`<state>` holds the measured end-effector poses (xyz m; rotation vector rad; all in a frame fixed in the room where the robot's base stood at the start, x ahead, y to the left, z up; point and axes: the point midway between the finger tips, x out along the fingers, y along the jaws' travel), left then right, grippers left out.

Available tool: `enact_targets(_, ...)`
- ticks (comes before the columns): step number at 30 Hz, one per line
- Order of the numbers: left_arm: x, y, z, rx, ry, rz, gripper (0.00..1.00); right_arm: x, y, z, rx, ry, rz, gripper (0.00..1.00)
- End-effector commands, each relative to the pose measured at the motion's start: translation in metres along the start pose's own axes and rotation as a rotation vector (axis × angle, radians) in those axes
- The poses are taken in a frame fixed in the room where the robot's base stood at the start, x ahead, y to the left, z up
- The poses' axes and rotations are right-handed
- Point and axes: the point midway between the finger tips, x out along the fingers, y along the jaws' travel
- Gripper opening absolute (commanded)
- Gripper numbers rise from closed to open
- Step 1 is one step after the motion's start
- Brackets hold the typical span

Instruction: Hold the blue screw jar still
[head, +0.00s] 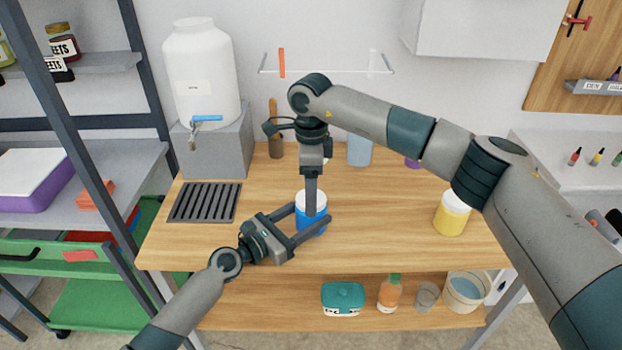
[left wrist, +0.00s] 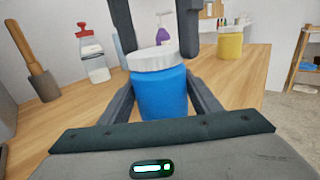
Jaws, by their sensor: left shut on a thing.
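The blue screw jar (head: 319,224) stands upright on the wooden table, with its white lid (left wrist: 158,61) on top. My left gripper (head: 312,226) is shut on the jar's blue body, one finger on each side; the jar also fills the middle of the left wrist view (left wrist: 160,94). My right gripper (head: 311,205) points straight down at the lid from above. In the left wrist view its two fingers stand apart, about a lid's width, at the lid's two sides. I cannot tell whether they touch the lid.
A yellow jar (head: 452,214) stands on the table at the right. A dark slatted rack (head: 205,202) lies at the left, near a white dispenser (head: 201,75) on a grey block (head: 213,157). A clear shelf (head: 327,70) is on the wall. The front left tabletop is bare.

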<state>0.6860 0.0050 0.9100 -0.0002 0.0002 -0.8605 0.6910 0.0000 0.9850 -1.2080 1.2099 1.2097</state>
Motion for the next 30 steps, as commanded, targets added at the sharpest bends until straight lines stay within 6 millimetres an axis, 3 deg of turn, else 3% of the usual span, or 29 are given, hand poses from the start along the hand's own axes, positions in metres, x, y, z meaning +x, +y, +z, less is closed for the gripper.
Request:
enact_targets(12, 0.0000, 0.0001, 0.0001, 0.000, 0.000, 0.000, 0.00, 0.0071, 0.0000, 0.0001, 0.000, 0.000, 0.000, 0.71)
enact_targets(18, 0.0000, 0.0001, 0.0001, 0.000, 0.000, 0.000, 0.00, 0.0070, 0.0000, 0.0001, 0.000, 0.000, 0.000, 0.29)
enact_targets(27, 0.0000, -0.0001, 0.0001, 0.000, 0.000, 0.000, 0.00, 0.0068, -0.0002, 0.0000, 0.005, 0.000, -0.001, 0.29)
enact_targets(28, 0.0000, -0.0002, 0.0001, 0.000, 0.000, 0.000, 0.00, 0.0068, -0.0002, 0.0000, 0.005, 0.000, -0.001, 0.60)
enact_targets(30, 0.0000, -0.0002, 0.0001, 0.000, 0.000, 0.000, 0.00, 0.0068, -0.0002, 0.0000, 0.005, 0.000, -0.001, 0.77)
